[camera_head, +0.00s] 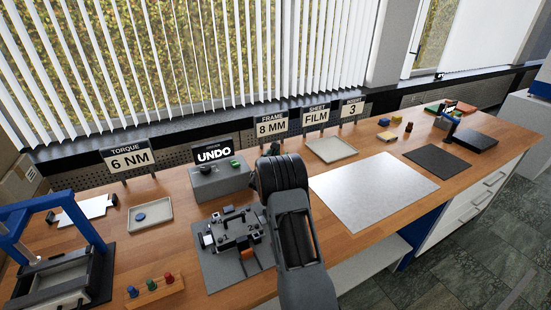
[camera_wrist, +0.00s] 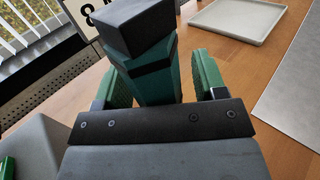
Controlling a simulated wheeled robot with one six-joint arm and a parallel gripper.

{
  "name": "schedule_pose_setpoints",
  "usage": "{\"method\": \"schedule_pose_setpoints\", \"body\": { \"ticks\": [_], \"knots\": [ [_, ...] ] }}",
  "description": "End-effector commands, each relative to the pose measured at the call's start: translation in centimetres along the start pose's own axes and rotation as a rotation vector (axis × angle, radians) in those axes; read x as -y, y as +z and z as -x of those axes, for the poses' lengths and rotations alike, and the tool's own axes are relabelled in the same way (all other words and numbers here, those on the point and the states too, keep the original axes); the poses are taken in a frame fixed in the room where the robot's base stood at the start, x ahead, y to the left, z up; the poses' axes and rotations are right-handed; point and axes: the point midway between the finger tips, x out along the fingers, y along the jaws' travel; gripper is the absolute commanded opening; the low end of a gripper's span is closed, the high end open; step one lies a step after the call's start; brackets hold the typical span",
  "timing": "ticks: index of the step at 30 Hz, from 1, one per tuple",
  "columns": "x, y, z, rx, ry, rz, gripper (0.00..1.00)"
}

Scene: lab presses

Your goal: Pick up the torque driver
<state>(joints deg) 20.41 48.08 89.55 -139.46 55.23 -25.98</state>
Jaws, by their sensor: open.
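In the wrist view a green-and-black upright body with a dark block-shaped top, apparently the torque driver (camera_wrist: 152,75), stands between the fingers of my gripper (camera_wrist: 161,68). The green-padded fingers are open, one on each side of it. Gaps show beside it, and I cannot tell whether either pad touches it. Its lower end is hidden behind my gripper's dark front bar.
A grey box with an UNDO display (camera_head: 218,178) stands left of my arm, and a fixture (camera_head: 234,232) sits nearer. Sign plates, such as FRAME 8 MM (camera_head: 272,126), line the back. A pale sheet (camera_head: 374,190) lies flat to the right. A tray (camera_head: 331,150) is behind it.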

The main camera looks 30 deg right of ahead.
Motion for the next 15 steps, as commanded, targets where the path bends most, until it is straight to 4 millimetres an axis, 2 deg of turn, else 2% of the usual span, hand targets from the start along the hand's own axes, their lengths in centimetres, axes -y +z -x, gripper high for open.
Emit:
{"method": "schedule_pose_setpoints", "body": {
  "ticks": [5, 15],
  "knots": [
    [0.06, -0.01, -0.02, 0.000, -0.001, 0.000, 0.63],
    [0.10, 0.01, -0.02, 0.000, -0.002, 0.000, 0.30]
  ]
}}
